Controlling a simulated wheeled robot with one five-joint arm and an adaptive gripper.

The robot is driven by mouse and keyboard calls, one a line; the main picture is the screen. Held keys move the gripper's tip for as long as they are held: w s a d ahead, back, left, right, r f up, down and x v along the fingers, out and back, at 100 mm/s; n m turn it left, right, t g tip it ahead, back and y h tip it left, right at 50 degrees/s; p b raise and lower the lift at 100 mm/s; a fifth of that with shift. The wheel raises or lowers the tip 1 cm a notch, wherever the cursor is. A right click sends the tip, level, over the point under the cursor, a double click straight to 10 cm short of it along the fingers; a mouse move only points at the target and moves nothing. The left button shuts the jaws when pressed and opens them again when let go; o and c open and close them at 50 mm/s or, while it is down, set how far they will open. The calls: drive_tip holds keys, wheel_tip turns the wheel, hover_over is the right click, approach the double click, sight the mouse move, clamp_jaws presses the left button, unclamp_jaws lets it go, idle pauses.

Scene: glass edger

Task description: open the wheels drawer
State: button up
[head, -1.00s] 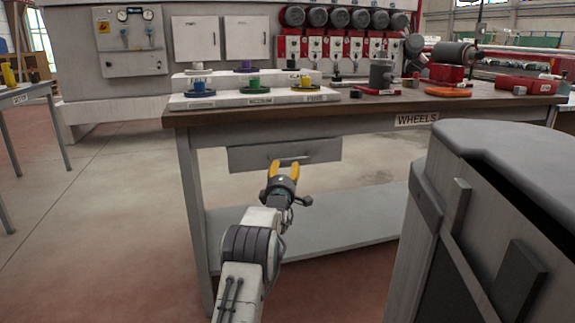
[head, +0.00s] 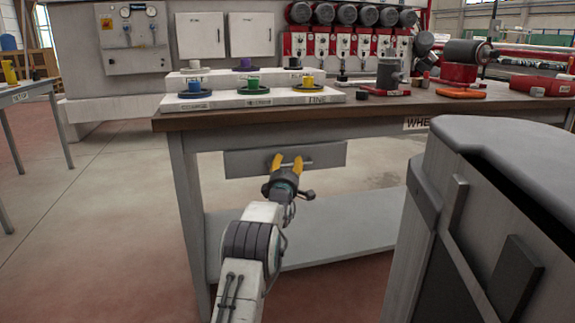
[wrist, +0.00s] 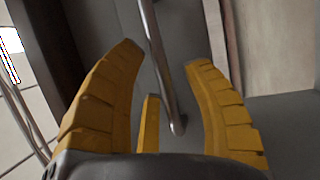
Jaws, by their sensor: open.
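The wheels drawer (head: 234,163) is a grey box front under the wooden bench top, and it looks closed. Its bar handle (head: 304,163) is partly hidden behind my gripper (head: 287,160). My gripper has yellow fingers and is open in front of the drawer. In the wrist view, the metal handle (wrist: 156,55) runs between the spread fingers of my gripper (wrist: 165,65). Its near end bends towards the grey drawer front (wrist: 183,30). I cannot tell whether the fingers touch the handle.
The bench top (head: 390,108) carries a white stepped rack (head: 235,100) of coloured wheels. A WHEELS label (head: 415,124) is on its edge, partly covered by a large grey cabinet (head: 480,200) at the right. A lower shelf (head: 335,232) lies below.

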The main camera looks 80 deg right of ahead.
drive_tip(key=shift+c, duration=0.4)
clamp_jaws()
